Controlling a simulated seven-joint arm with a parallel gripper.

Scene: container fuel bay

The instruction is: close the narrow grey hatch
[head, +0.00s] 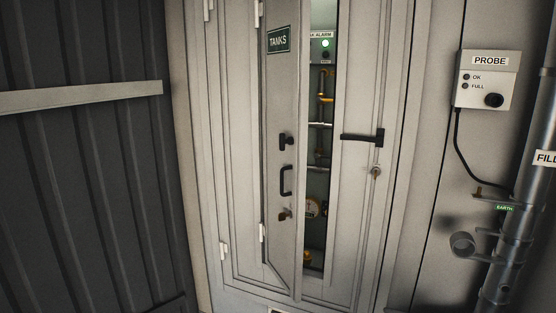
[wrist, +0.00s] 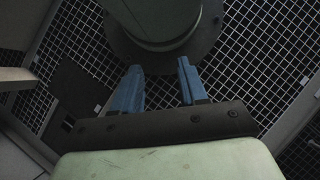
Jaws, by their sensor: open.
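A narrow grey hatch (head: 283,105) with a green TANKS sign stands ajar in the middle of the head view. White hinges show along its left side. It carries a black latch, a black pull handle (head: 286,181) and a brass-coloured lock below. A dark gap at its right edge shows the inside of the cabinet. My gripper (wrist: 160,88) is open and empty in the wrist view, its two blue fingers apart and pointing toward a mesh floor. It does not show in the head view, so its distance from the hatch cannot be told.
Right of the gap is a grey panel (head: 350,215) with a black lever. Inside are pipes and an alarm box (head: 322,47) with a green light. A PROBE box (head: 487,80) and a pipe (head: 522,215) stand at right. A pale bar (head: 80,98) crosses the dark left wall.

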